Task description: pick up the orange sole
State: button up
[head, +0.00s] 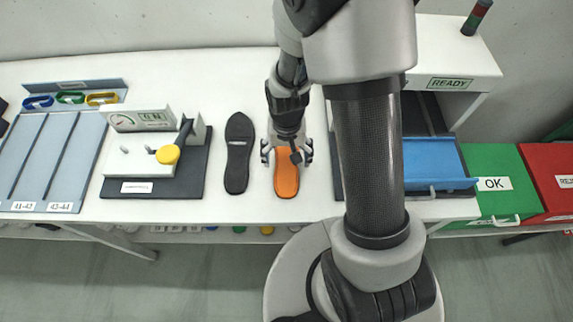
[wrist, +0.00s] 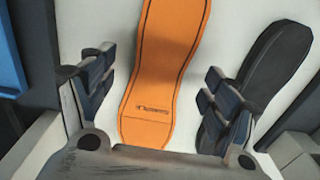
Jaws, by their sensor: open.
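The orange sole (head: 287,181) lies flat on the white table, with its far part hidden behind my gripper in the head view. In the wrist view the orange sole (wrist: 165,65) runs up between the two fingers, with dark lettering near its lower end and its top end cut off by the picture edge. My gripper (head: 287,158) is open over the sole. In the wrist view my gripper (wrist: 157,92) has one finger on each side of the sole, with white table showing between them and it. Nothing is held.
A black sole (head: 238,152) lies just left of the orange one; it also shows in the wrist view (wrist: 275,72). A gauge device (head: 155,150) stands further left. A blue tray (head: 432,162), a green OK bin (head: 485,165) and a red bin (head: 548,165) are on the right.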

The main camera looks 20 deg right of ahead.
notch_tip(320, 180, down, 2)
jog(key=shift+f, duration=0.2)
jog(key=shift+r, duration=0.1)
jog(key=shift+c, duration=0.4)
jog(key=c, duration=1.2)
